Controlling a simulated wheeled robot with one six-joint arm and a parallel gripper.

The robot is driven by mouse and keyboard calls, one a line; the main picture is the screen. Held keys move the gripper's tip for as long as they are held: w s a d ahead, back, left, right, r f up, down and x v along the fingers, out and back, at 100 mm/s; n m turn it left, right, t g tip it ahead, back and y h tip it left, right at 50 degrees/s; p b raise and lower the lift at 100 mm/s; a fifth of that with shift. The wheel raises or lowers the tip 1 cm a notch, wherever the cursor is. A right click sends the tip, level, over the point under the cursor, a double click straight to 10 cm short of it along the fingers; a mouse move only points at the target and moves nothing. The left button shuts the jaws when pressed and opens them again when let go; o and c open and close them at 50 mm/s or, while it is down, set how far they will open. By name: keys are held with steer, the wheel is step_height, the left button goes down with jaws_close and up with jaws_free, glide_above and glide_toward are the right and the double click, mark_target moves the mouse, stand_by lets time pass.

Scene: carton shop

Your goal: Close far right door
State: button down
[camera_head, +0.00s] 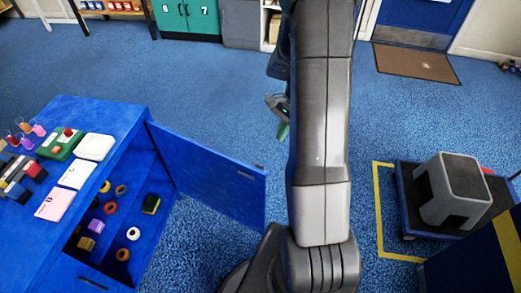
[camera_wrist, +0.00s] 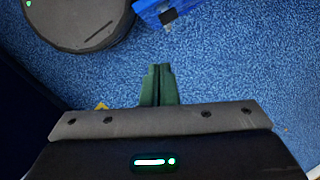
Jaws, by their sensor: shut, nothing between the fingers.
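The blue cabinet (camera_head: 118,115) stands at the left in the head view. Its far right door (camera_head: 208,178) stands wide open, swung out to the right, with a small handle near its free upper corner. A blue piece with a dark handle, seemingly this door's edge (camera_wrist: 150,10), shows at the top of the wrist view. My gripper (camera_head: 282,131) is past the door, partly hidden behind my arm. In the wrist view its green fingers (camera_wrist: 158,85) are together and empty, over bare floor and apart from the door.
A grey stool (camera_head: 453,188) sits on a blue trolley (camera_head: 408,215) at right. The blue floor beyond the door is clear.

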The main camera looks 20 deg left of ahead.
steer(key=s+a+f, duration=0.3)
steer(key=s+f, duration=0.3)
steer(key=f, duration=0.4)
steer(key=shift+f, duration=0.2)
steer(key=shift+s+a, duration=0.15)
